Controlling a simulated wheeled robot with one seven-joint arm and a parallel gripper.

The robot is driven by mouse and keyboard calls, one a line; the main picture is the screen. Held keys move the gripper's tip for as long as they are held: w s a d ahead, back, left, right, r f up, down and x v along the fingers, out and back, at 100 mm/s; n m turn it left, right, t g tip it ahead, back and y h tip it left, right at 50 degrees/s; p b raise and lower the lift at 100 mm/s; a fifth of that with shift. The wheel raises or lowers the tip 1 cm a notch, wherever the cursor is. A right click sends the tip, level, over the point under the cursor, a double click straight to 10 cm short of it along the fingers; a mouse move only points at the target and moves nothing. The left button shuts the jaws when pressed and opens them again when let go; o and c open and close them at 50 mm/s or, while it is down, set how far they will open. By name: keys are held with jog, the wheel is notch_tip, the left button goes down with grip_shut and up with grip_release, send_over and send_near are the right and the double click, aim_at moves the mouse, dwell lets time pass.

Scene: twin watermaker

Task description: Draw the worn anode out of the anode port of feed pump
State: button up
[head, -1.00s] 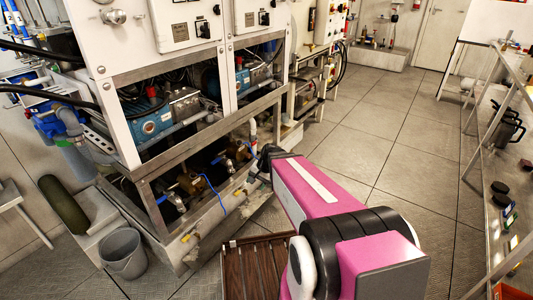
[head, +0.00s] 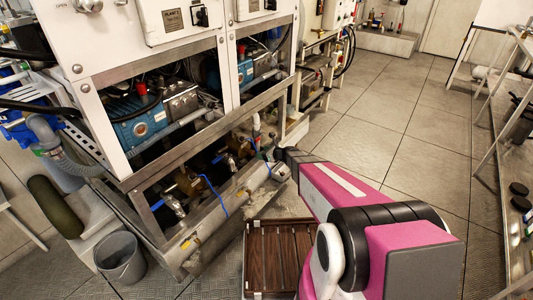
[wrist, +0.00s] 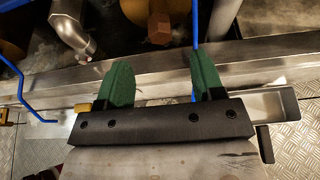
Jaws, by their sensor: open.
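Two brass pump bodies sit low inside the steel frame, the nearer pump (head: 187,184) and the farther pump (head: 237,147). In the head view my gripper is small and dark beside the frame's front right.
A steel rail (wrist: 60,88) runs across in front of the pumps. A blue hose (head: 214,198) hangs over the lower beam. A grey bucket (head: 119,257) stands at left, and a slatted wooden crate (head: 250,264) is on the floor. The floor (head: 390,130) at right is clear.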

aim_at(253, 152)
jog(key=x, duration=1)
grip_shut()
jog(key=shift+s+d, duration=0.95)
jog(key=shift+d, duration=0.2)
jog(key=shift+s+d, duration=0.9)
jog(key=shift+d, duration=0.2)
